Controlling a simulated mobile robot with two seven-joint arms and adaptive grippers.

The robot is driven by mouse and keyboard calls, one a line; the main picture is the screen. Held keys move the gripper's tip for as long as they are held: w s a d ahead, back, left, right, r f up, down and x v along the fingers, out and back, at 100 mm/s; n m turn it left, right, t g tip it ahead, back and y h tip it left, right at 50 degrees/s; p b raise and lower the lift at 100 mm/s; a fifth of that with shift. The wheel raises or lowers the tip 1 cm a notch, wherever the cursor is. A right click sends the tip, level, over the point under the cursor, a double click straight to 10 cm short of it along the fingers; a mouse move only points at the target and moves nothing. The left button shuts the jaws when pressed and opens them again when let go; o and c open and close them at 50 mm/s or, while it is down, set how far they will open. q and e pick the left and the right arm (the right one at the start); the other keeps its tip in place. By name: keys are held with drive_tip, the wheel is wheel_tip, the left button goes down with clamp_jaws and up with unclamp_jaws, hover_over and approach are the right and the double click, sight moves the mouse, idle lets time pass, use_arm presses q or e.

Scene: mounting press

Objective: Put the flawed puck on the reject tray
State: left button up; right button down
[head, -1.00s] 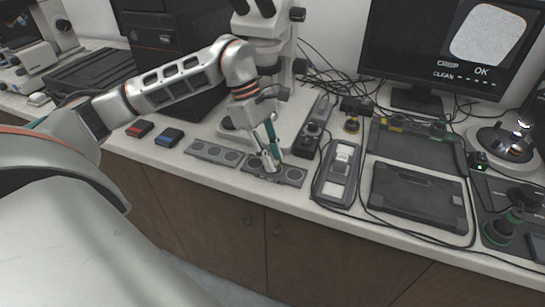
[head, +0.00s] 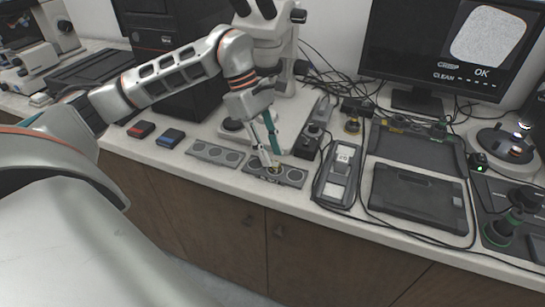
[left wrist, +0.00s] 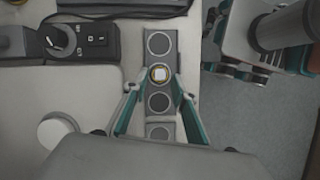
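A puck with a pale centre and a gold-brown rim (left wrist: 159,74) sits at the middle recess of the right-hand grey tray (head: 299,180). That tray also shows in the left wrist view (left wrist: 159,57). My left gripper (head: 271,165) is low over this tray. In the left wrist view its two teal fingers (left wrist: 156,88) stand apart, one on each side of the puck, with gaps visible. A second grey recessed tray (head: 215,153) lies to the left. I cannot tell which tray is for rejects. Part of my right gripper (left wrist: 228,48) shows beside the counter; its fingertips are unclear.
A red box (head: 141,129) and a blue box (head: 171,138) lie left of the trays. A switch box (head: 308,142) and a grey holder (head: 338,177) stand close on the right. A microscope (head: 270,50) stands behind. The monitor (head: 447,50) reads OK.

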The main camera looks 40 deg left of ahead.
use_arm(q)
drive_tip(key=v, duration=0.5)
drive_tip(key=shift+r, duration=0.1)
use_arm(e)
drive_tip(key=shift+s+a+f, duration=0.1)
drive_tip(key=shift+s+f, duration=0.05)
drive_tip(key=shift+s, duration=0.35)
drive_tip(key=shift+w, duration=0.15)
